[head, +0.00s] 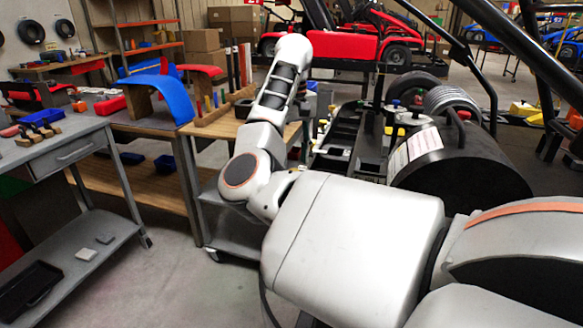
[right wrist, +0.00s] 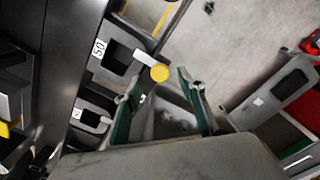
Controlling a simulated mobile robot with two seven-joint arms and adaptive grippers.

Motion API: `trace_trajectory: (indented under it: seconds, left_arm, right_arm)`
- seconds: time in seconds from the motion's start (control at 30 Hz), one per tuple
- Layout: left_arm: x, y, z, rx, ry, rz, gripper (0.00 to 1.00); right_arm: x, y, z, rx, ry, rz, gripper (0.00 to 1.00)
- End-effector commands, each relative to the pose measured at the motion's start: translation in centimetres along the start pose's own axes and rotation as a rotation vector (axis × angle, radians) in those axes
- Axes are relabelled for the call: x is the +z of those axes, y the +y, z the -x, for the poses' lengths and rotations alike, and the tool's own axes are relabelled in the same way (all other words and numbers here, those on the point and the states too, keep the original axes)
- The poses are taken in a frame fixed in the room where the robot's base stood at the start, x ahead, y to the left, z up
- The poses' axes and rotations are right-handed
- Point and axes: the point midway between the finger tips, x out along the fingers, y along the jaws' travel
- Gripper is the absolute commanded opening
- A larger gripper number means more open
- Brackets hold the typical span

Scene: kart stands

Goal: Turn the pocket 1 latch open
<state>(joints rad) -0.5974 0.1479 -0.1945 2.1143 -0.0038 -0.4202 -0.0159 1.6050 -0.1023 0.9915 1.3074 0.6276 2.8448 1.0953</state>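In the right wrist view, my right gripper (right wrist: 158,80) is open, its two green-lined fingers spread apart. A round yellow knob (right wrist: 159,73) on a short pale lever (right wrist: 144,59) shows between the fingertips. The lever comes from the edge of a dark pocket (right wrist: 116,60) with a white number label (right wrist: 99,47). A second dark pocket (right wrist: 91,117) with a label lies below it. The labels are too small to read surely, so I cannot tell which is pocket 1. No finger visibly touches the knob. In the head view my right forearm hides the gripper. My left gripper is out of view.
In the head view, a dark pocketed rack (head: 340,140) stands right of my forearm, beside a black cylinder (head: 460,165) with a label. A grey bench (head: 75,150) stands at left, and a wooden table (head: 150,125) carries blue and red curved panels. Open floor (head: 150,270) lies between.

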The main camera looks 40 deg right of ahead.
Motion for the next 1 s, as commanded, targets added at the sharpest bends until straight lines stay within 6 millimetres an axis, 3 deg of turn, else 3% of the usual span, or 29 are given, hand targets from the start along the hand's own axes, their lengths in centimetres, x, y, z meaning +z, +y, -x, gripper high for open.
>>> trace_trajectory:
  seconds: [0.03, 0.2, 0.57, 0.73, 1.0]
  left_arm:
    - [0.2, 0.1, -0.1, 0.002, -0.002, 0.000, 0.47]
    - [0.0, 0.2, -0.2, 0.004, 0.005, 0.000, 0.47]
    - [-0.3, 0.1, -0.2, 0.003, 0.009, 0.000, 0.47]
    - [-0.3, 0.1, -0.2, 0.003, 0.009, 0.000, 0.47]
    - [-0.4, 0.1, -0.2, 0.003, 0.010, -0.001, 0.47]
  right_arm:
    - [0.0, 0.0, -1.2, 0.003, -0.005, -0.001, 0.40]
    - [0.0, 0.0, -2.8, 0.002, -0.002, -0.001, 0.40]
    - [0.0, 0.0, -3.2, 0.000, 0.002, 0.000, 0.40]
    - [0.0, 0.0, -3.2, 0.000, 0.002, 0.000, 0.01]
    - [0.0, 0.0, -3.1, 0.000, 0.001, 0.009, 0.01]
